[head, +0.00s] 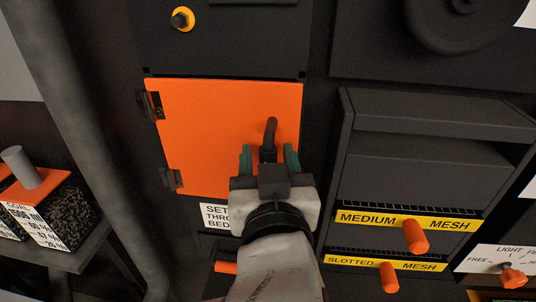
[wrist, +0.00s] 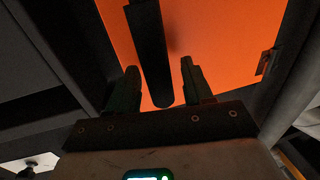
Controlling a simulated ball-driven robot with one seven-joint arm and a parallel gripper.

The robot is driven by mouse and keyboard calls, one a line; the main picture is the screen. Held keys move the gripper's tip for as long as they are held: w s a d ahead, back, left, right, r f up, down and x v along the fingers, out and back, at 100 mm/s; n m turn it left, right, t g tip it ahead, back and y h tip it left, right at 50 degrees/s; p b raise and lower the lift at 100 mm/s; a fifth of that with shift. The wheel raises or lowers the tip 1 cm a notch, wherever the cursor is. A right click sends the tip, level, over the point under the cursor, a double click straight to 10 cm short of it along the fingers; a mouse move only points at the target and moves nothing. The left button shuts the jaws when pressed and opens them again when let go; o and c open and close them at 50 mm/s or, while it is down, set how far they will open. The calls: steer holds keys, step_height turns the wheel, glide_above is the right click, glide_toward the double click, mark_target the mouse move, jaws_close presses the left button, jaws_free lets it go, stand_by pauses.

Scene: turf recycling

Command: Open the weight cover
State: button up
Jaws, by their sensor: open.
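The orange cover (head: 205,125) is a flat panel, shut flush in the dark machine front, with two dark hinges on its left edge. It also fills the upper middle of the wrist view (wrist: 225,40). A dark bar handle (head: 271,130) stands near its right edge. My gripper (head: 268,150) is open in front of the handle's lower part, one green finger on each side. In the wrist view the handle (wrist: 150,50) lies between the two open fingers, with gaps on both sides. My gripper hides the cover's lower right corner.
Right of the cover are dark drawers with yellow labels and orange knobs (head: 415,236). A grey pipe (head: 85,130) runs down at the left, beside a shelf with an orange-topped speckled block (head: 50,215). A white label (head: 214,216) below the cover is partly hidden.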

jaws_close()
stand_by(0.5)
